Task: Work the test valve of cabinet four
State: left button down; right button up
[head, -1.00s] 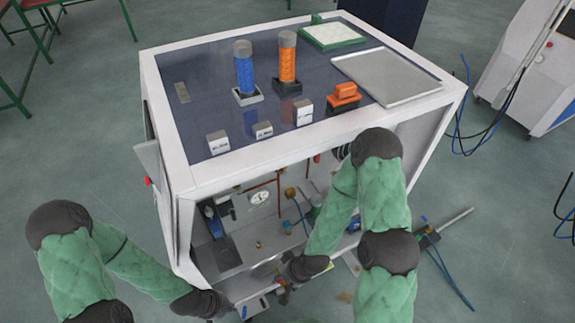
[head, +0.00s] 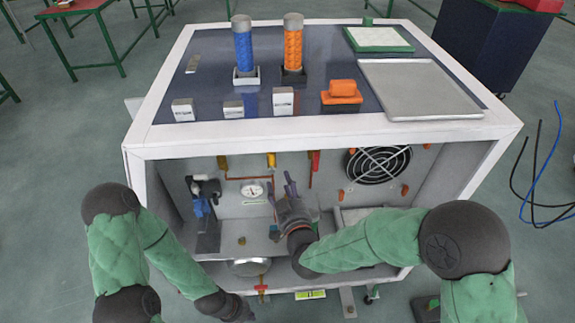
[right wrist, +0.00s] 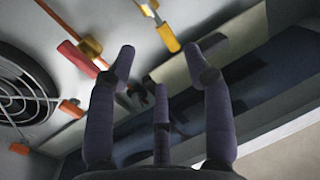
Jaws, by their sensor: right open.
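The white cabinet (head: 330,133) stands open at the front, and its number cannot be read. On its inner back wall are a yellow-handled valve (head: 271,161), a red-handled valve (head: 315,161) and a round gauge (head: 252,190) on copper piping. Which one is the test valve cannot be told. My right gripper (head: 281,190) is inside the cabinet, open and empty, below the valves and right of the gauge. In the right wrist view the yellow handle (right wrist: 168,36) and red handle (right wrist: 78,57) lie beyond its spread fingers. My left gripper (head: 240,310) is low outside the front; its fingers are unclear.
A black fan (head: 378,164) sits on the inner wall at right. A blue device (head: 203,205) stands inside at left. Blue and orange columns (head: 292,48), small blocks and a metal tray (head: 420,90) are on top. The cabinet's top front edge lies above my right arm.

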aim_at(273, 162)
jog(key=shift+w+a+r+b, duration=0.15)
jog(key=shift+w+a+b, duration=0.3)
jog(key=shift+w, duration=1.3)
jog(key=shift+w+a+r+b, duration=0.25)
jog(key=shift+w+b, duration=0.4)
jog(key=shift+w, duration=1.05)
jog(key=shift+w+a+r+b, duration=0.1)
jog(key=shift+w+a+b, duration=0.35)
jog(key=shift+w, duration=1.3)
jog(key=shift+d, duration=0.1)
grip_shut()
